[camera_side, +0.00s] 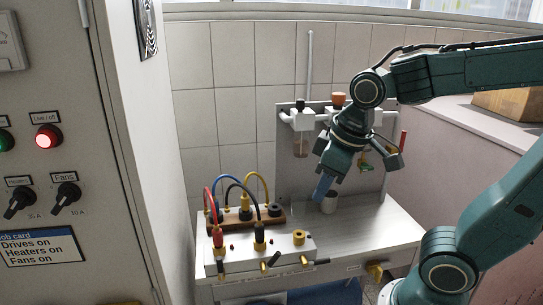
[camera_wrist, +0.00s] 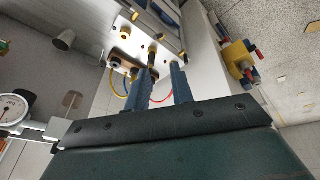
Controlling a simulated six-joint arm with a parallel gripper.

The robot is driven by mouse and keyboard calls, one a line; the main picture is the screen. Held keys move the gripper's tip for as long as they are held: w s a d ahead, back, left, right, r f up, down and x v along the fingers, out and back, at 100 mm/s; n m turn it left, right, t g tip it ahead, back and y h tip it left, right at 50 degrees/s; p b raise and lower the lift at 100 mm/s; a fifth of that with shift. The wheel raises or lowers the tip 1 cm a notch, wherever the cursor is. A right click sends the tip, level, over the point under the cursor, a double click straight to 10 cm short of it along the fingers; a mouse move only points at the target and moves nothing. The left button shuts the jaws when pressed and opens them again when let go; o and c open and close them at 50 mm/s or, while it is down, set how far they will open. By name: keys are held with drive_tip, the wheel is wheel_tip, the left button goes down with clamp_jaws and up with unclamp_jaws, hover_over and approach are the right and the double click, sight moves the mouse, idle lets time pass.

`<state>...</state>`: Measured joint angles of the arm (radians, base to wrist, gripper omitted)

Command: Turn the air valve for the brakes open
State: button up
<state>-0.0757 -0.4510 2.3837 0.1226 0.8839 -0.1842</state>
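My gripper (camera_side: 322,188) points down over the bench beside a small grey cup, with one blue finger visible in the side view. In the wrist view, the two blue fingers of my gripper (camera_wrist: 160,68) stand apart with nothing between them. No readable label marks the brakes' air valve. A red handle (camera_side: 403,140) and a green fitting (camera_side: 365,166) show on the back pipework, partly behind my wrist. A yellow fitting (camera_side: 378,271) sits at the bench's front right. In the wrist view, a yellow block (camera_wrist: 238,60) carries red and blue parts.
The white bench (camera_side: 375,225) holds the grey cup (camera_side: 329,203) and a terminal block (camera_side: 248,217) with several coloured cables at left. A gauge (camera_wrist: 14,108) shows in the wrist view. A cabinet (camera_side: 75,150) with a lit red lamp stands at left. The bench's right side is clear.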

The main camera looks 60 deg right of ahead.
drive_tip(key=shift+c, duration=0.2)
clamp_jaws()
drive_tip(key=w+d+f+m+g, duration=0.1)
drive_tip(key=w+d+f+m, duration=0.3)
drive_tip(key=f+m, duration=0.4)
drive_tip(key=w+d+f+m+g, duration=0.1)
drive_tip(key=w+d+f+m, duration=0.2)
drive_tip(key=f+m, duration=0.5)
drive_tip(key=d+m, duration=0.1)
drive_tip(key=m, duration=0.9)
drive_tip(key=shift+w+d+f+m+g+y, duration=0.2)
drive_tip(key=shift+w+f+m+g+y, duration=0.1)
drive_tip(key=shift+w+f+m+g, duration=0.1)
